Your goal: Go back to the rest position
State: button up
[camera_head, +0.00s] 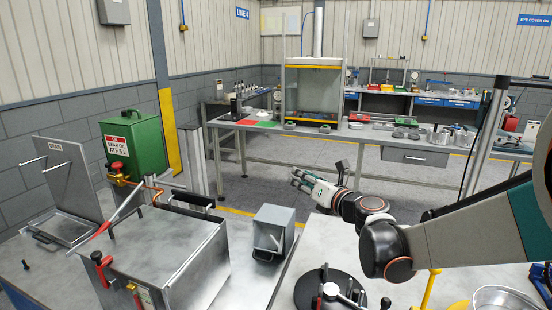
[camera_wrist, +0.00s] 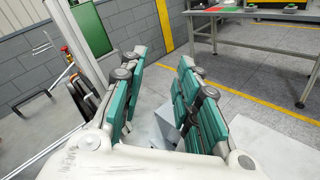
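My gripper (camera_head: 299,180) is in the middle of the head view, at the end of my arm, which reaches in from the right. It is held in the air, with its fingers pointing left and away. In the wrist view its teal fingers (camera_wrist: 162,62) stand apart with a clear gap between them. Nothing is held in that gap; the floor and part of a grey box show through it. No task object is named.
A grey open box (camera_head: 283,216) stands below and left of my gripper. A metal tank (camera_head: 165,250) with red-handled fittings stands at the left. A black round fixture (camera_head: 312,292) is on the near bench. A workbench (camera_head: 340,137) stands behind, across open floor.

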jog(key=s+d+r+m+t+h, duration=0.45)
jog(key=d+r+m, duration=0.35)
jog(key=m, duration=0.3)
jog(key=s+d+f+m+g+h, duration=0.1)
jog(key=s+d+m+g+h, duration=0.2)
jog(key=s+d+m+h, duration=0.75)
jog(key=s+a+f+m+g+y, duration=0.3)
jog(key=s+f+m, duration=0.4)
jog(key=s, duration=0.3)
jog(key=s+a+f+m+g+y, duration=0.3)
jog(key=s+f+m+g, duration=0.3)
jog(key=s, duration=0.5)
notch_tip(320, 180, down, 3)
jog(key=shift+a+f+m, duration=0.1)
jog(key=shift+a+m, duration=0.3)
jog(key=shift+m, duration=0.75)
